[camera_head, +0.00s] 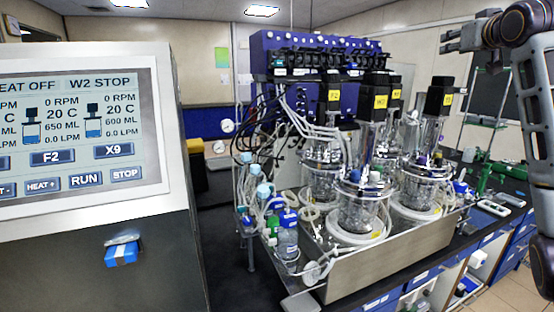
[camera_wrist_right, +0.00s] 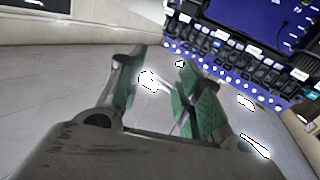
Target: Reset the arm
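My right arm comes in at the right edge of the head view and is raised high. Its gripper (camera_head: 450,42) points left, in the air above and to the right of the bioreactors. In the right wrist view the same gripper (camera_wrist_right: 160,82) shows two green-padded fingers standing apart with nothing between them. My left arm and gripper are not in view.
Glass bioreactors (camera_head: 357,212) with black motor tops stand in a metal tray (camera_head: 390,262) on the bench. A purple pump rack (camera_head: 268,52) stands behind them. A control screen (camera_head: 85,140) fills the left. Bottles (camera_head: 288,240) and tubing crowd the tray's left end.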

